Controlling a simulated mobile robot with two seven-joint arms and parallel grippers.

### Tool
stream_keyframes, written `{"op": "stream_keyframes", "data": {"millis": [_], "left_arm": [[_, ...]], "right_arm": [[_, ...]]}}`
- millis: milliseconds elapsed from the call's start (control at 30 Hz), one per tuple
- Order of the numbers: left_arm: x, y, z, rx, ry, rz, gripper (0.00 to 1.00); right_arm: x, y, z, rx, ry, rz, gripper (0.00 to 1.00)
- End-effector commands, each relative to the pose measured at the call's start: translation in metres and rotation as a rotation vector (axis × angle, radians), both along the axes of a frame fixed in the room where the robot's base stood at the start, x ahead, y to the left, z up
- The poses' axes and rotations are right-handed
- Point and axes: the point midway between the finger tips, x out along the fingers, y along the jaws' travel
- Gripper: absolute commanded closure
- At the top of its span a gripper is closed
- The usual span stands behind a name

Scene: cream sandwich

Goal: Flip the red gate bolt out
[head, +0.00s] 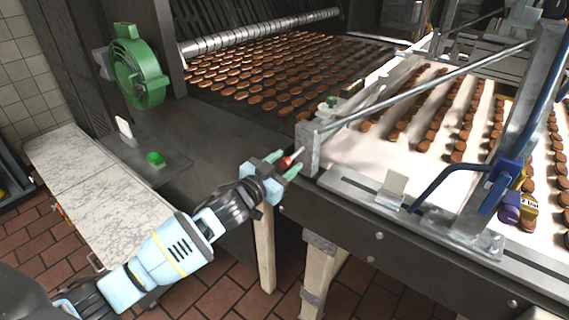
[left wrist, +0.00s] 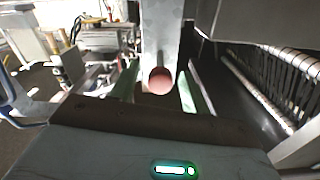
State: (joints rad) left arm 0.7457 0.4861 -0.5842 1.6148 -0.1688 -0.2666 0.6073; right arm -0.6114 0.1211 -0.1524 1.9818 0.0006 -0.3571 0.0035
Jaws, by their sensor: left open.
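The red gate bolt (head: 287,162) shows as a small red knob at the near end of the metal gate post (head: 311,148). In the left wrist view its round reddish end (left wrist: 161,80) faces the camera, below the grey post (left wrist: 162,35). My left gripper (head: 283,163) is open, with its green fingers on either side of the knob. In the left wrist view the fingers stand left and right of the knob, with a gap visible at least on the right. Whether either finger touches it I cannot tell. My right gripper is not in view.
A conveyor with rows of brown biscuits (head: 270,75) lies behind the post, and a white belt (head: 365,150) with more rows lies right. A long metal bar (head: 430,85) runs from the post. A green wheel (head: 137,72) and a marble-topped bench (head: 85,170) are left.

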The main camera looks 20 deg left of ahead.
Motion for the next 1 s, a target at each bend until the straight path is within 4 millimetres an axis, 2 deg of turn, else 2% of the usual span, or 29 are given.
{"op": "stream_keyframes", "data": {"millis": [500,700,1000], "left_arm": [[-0.062,0.023,-0.002,0.000,0.003,0.000,0.53],[-0.071,0.026,-0.001,0.001,0.002,0.000,0.53],[-0.071,0.026,0.000,0.000,0.001,0.000,0.53]], "right_arm": [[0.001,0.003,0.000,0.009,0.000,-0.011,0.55],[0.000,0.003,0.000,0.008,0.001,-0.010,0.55],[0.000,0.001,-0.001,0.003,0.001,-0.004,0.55]]}}
